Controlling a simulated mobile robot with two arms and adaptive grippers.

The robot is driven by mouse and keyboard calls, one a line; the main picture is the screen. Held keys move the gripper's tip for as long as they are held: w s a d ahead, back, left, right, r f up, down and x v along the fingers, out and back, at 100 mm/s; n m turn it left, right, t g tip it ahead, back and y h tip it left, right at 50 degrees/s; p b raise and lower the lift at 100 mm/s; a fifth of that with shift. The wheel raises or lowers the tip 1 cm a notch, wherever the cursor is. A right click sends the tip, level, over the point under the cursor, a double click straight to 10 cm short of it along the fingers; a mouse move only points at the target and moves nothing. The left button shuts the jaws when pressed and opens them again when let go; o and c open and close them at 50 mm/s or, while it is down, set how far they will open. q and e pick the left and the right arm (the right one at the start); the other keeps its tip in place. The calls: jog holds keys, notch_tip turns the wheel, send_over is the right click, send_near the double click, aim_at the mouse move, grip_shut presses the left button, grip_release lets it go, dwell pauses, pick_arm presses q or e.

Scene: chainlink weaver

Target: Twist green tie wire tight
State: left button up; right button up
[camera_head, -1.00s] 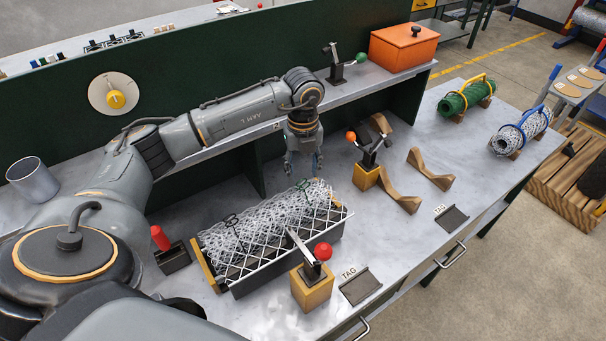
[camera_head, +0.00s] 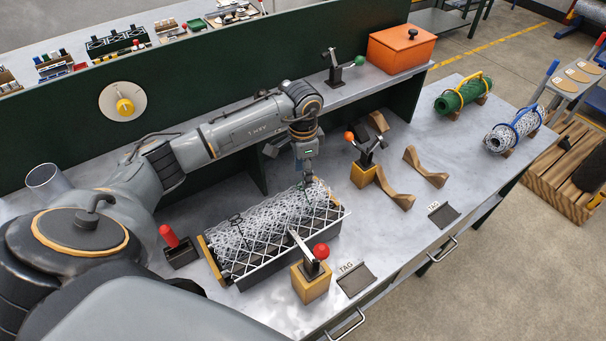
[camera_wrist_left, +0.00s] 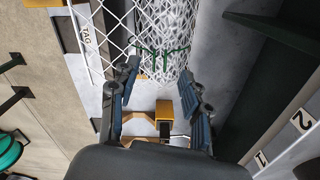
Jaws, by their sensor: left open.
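A roll of silver chain-link mesh (camera_head: 262,222) lies in a dark cradle (camera_head: 285,255) with a white lattice side. A dark tie wire (camera_head: 237,222) with small loops stands on the roll's left part. My left gripper (camera_head: 307,184) is over the roll's right end, pointing down. In the left wrist view, my left gripper (camera_wrist_left: 161,100) has its two fingers apart with nothing between the tips. The green tie wire (camera_wrist_left: 160,54) shows around the mesh, just beyond the fingertips and apart from them. My right gripper is in neither view.
A red-knobbed clamp (camera_head: 316,262) stands at the cradle's front, and an orange-knobbed clamp (camera_head: 365,160) behind its right end. Empty wooden cradles (camera_head: 394,188) stand to the right. A red-handled tool (camera_head: 170,238) sits at the left.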

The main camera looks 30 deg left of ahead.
pick_arm(q)
jog(key=shift+d+n, duration=0.25)
jog(key=shift+n, duration=1.15)
jog(key=f+b, duration=0.2)
jog(key=f, duration=0.1)
jog(key=shift+s+a+f, duration=0.1)
jog(key=shift+a+f, duration=0.05)
jog(key=shift+a, duration=0.05)
jog(key=shift+f, duration=0.45)
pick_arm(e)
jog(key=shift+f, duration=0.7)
pick_arm(q)
jog(key=shift+r, duration=0.1)
jog(key=shift+c, duration=0.4)
